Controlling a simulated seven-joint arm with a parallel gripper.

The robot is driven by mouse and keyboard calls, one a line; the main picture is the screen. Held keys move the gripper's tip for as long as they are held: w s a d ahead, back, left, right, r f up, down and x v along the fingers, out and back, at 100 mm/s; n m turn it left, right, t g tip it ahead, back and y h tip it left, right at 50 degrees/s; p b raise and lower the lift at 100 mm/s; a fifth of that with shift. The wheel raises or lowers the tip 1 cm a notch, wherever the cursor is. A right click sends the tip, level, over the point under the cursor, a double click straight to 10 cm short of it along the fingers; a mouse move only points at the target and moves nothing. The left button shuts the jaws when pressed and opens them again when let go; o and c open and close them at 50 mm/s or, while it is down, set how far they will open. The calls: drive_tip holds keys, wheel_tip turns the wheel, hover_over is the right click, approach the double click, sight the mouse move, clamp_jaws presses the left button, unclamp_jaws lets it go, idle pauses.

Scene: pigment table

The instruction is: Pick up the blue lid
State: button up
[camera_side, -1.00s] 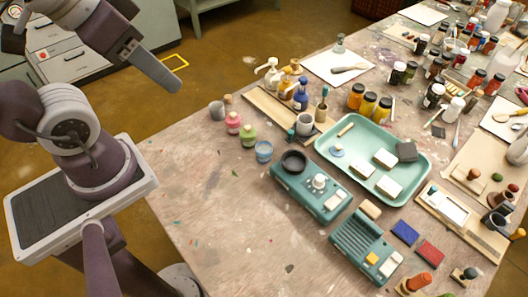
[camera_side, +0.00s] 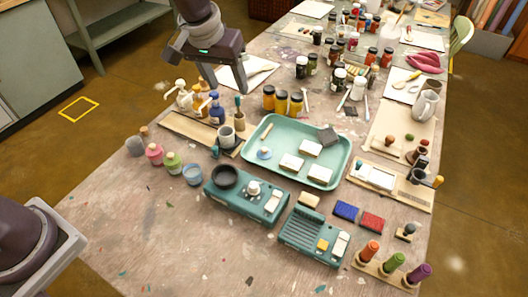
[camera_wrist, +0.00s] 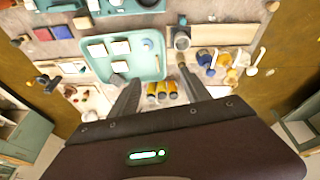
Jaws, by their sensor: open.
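The blue lid (camera_side: 264,153) is a small round piece with a knob, lying in the left part of the pale green tray (camera_side: 258,133). In the wrist view the lid (camera_wrist: 147,43) shows near the tray's right end. My gripper (camera_wrist: 158,80) is open, its two dark fingers apart with nothing between them. In the side view it hangs above the back left of the table, behind the tray and well apart from the lid. An open light blue jar (camera_side: 193,175) stands left of the tray.
White blocks (camera_side: 291,163) and a dark grey piece (camera_side: 328,136) share the tray. Yellow-orange jars (camera_side: 282,101) stand behind it. A grey cup (camera_side: 226,137) and a blue bottle (camera_side: 217,108) stand at its left. Teal devices (camera_side: 243,197) lie in front. The front left table is mostly clear.

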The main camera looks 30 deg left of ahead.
approach(264, 150)
drive_tip(key=shift+g+y, duration=0.3)
drive_tip(key=x, duration=0.9)
drive_tip(key=shift+w+d+r, duration=0.15)
drive_tip(key=shift+w+d, duration=0.15)
clamp_jaws()
